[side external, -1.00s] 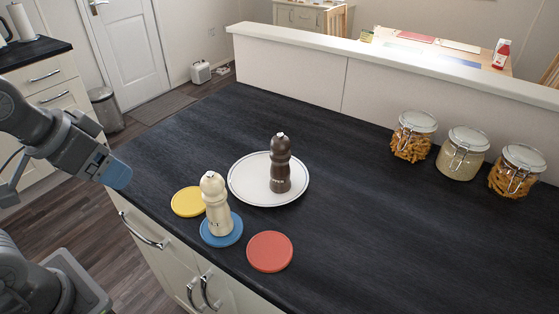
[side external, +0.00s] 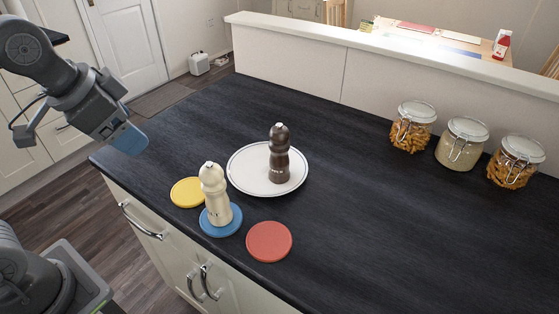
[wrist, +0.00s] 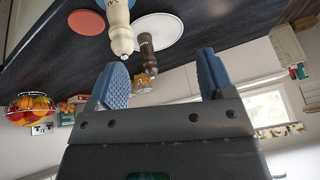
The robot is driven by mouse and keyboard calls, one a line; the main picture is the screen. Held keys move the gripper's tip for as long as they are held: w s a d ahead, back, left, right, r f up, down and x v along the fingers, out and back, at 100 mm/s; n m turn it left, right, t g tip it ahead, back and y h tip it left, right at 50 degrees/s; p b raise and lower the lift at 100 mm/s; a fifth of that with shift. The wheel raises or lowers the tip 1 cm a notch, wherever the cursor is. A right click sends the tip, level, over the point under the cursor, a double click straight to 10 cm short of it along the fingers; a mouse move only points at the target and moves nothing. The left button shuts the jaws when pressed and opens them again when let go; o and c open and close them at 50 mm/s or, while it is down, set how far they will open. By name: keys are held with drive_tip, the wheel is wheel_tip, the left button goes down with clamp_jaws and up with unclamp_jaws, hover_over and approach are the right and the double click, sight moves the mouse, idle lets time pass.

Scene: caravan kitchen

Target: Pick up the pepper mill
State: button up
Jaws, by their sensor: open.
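The dark brown pepper mill (side external: 279,158) stands upright on a white plate (side external: 240,179) on the dark worktop. It also shows in the wrist view (wrist: 146,50), beyond the salt mill. The cream salt mill (side external: 213,190) stands upright on a blue coaster (side external: 233,224), in front and to the left of the pepper mill. My gripper (side external: 130,138) is at the left, above the worktop's left edge and apart from both mills. In the wrist view its two blue fingers (wrist: 160,82) are spread wide with nothing between them.
A yellow coaster (side external: 186,192) and a red coaster (side external: 269,242) lie beside the blue one. Several glass jars (side external: 466,145) stand at the back right by a low wall (side external: 390,91). The worktop (side external: 370,220) right of the plate is clear.

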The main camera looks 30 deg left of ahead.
drive_tip(key=w+d+r+m, duration=0.3)
drive_tip(key=w+d+m, duration=0.3)
drive_tip(key=w, duration=0.4)
drive_tip(key=m+g, duration=0.1)
drive_tip(key=m, duration=0.8)
approach(277, 127)
drive_tip(key=x, duration=0.6)
drive_tip(key=shift+w+r, duration=0.1)
drive_tip(key=shift+s+x, duration=0.2)
drive_tip(key=shift+x, duration=2.5)
drive_tip(key=c, duration=1.3)
drive_tip(key=shift+c, duration=0.4)
drive_tip(key=shift+r, duration=0.1)
